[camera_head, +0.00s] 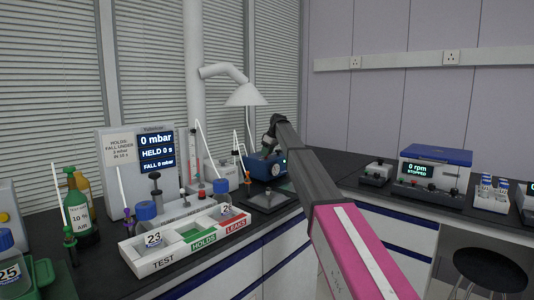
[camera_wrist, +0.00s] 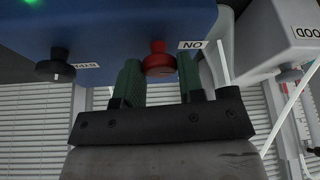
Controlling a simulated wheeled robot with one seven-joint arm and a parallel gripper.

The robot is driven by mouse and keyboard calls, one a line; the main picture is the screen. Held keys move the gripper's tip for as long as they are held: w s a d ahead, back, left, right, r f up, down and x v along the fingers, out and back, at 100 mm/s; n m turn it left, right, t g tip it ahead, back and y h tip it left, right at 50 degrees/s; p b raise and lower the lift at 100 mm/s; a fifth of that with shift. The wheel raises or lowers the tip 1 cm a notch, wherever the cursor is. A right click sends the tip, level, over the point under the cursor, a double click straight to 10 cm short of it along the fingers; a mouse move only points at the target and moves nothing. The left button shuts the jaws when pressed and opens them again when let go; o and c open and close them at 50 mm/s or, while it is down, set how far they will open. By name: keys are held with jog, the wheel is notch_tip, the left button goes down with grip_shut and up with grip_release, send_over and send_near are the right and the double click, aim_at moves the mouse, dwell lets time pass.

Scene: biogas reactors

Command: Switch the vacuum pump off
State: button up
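The vacuum pump (camera_head: 258,167) is a blue box on the bench below the lamp-shaped hood; my arm partly covers it in the head view. In the wrist view its blue body (camera_wrist: 110,30) fills the top, with a red knob (camera_wrist: 158,58) beside an "ON" label and a black knob (camera_wrist: 55,66) beside a partly readable label. A green light glows at the top left. My gripper (camera_wrist: 160,72) is open, its two green fingers on either side of the red knob. I cannot tell whether they touch it.
A grey box (camera_wrist: 285,35) with a partly cut-off label stands close to the right in the wrist view. In the head view a white tray (camera_head: 160,265) with vials and a display panel (camera_head: 157,150) reading 0 mbar stand left. A blue-topped device (camera_head: 435,170) stands right.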

jog(key=shift+m, duration=0.3)
jog(key=m+t, duration=0.1)
jog(key=m, duration=0.1)
jog(key=shift+s+a+m+h, duration=0.1)
jog(key=shift+s+m+h, duration=0.05)
jog(key=shift+m+h, duration=0.2)
jog(key=m, duration=0.2)
jog(key=m+t+h, duration=0.1)
jog(key=m, duration=0.1)
jog(key=shift+a+m+h, duration=0.1)
jog(key=shift+m+h, duration=0.15)
jog(key=m+h, duration=0.1)
jog(key=m, duration=0.3)
jog(key=shift+a+t+h, duration=0.1)
jog(key=shift+t+h, duration=0.2)
jog(key=shift+h, duration=0.1)
jog(key=shift+a+m+h, duration=0.1)
jog(key=shift+m+h, duration=0.6)
jog(key=shift+m, duration=1.3)
jog(key=o, duration=0.9)
jog(key=shift+r, duration=0.1)
